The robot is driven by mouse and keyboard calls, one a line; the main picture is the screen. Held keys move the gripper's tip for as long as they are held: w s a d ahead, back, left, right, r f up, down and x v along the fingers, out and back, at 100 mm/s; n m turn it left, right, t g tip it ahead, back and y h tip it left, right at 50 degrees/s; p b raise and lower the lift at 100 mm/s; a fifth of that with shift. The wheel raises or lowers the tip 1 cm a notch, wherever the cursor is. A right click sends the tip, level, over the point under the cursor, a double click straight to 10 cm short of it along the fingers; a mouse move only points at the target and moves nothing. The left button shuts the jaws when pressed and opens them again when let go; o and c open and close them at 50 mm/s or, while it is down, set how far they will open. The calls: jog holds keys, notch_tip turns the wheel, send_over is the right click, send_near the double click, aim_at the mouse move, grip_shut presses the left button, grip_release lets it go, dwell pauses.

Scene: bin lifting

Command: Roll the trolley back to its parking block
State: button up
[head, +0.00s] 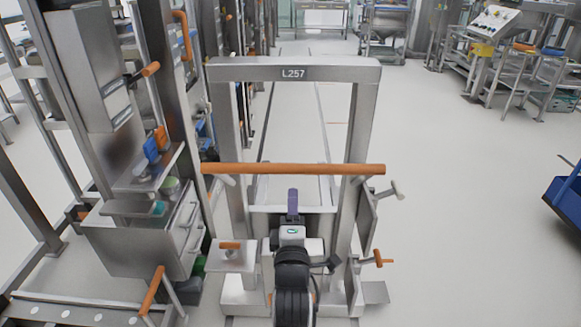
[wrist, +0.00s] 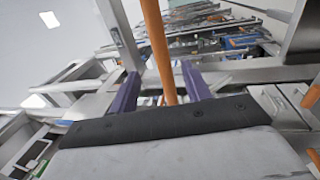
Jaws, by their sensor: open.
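A steel frame labelled L257 (head: 293,73), which I take to be the trolley, stands upright straight ahead. An orange handle bar (head: 240,169) runs across its near side. My gripper (head: 293,193) is just below the middle of this bar in the head view. In the wrist view, the two purple fingers of my gripper (wrist: 160,88) are open, and the orange bar (wrist: 157,45) passes between them. Whether the fingers touch it cannot be told. I cannot make out a parking block for certain.
Steel machinery with orange handles (head: 140,200) stands close on the left. Two floor lines run away behind the frame. The floor to the right (head: 450,200) is clear, up to a blue container (head: 568,200) at the edge. Steel equipment (head: 500,50) stands at the back right.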

aim_at(293, 173)
jog(key=w+p, duration=0.1)
jog(key=w, duration=0.2)
jog(key=w+r+p, duration=0.1)
jog(key=w, duration=0.2)
jog(key=w+r+p, duration=0.1)
jog(key=w, duration=0.3)
jog(key=shift+r, duration=0.1)
jog(key=shift+w, duration=0.75)
grip_shut()
